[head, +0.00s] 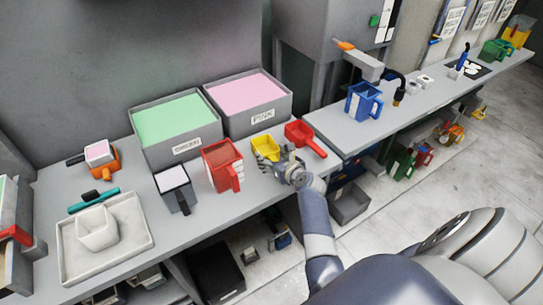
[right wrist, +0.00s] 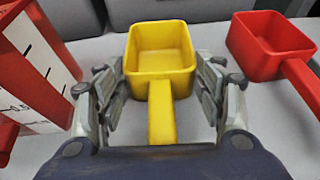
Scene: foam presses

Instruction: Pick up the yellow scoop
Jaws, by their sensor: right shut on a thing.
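The yellow scoop (head: 264,144) is on the grey bench, just in front of the pink bin. In the right wrist view the yellow scoop (right wrist: 162,112) has its square, empty cup pointing away and its handle running toward my palm. My right gripper (head: 270,160) reaches it from the front right. In the right wrist view my right gripper (right wrist: 160,78) has its fingers on both sides of the scoop, around the handle and the near end of the cup, and is shut on it. Whether the scoop touches the bench is hard to tell. My left gripper is not in view.
A red scoop (head: 304,138) lies close on the right, and a red measuring jug (head: 222,166) stands close on the left. Behind are the green bin (head: 181,150) and the pink bin (head: 262,119). A blue jug (head: 361,102) stands farther right.

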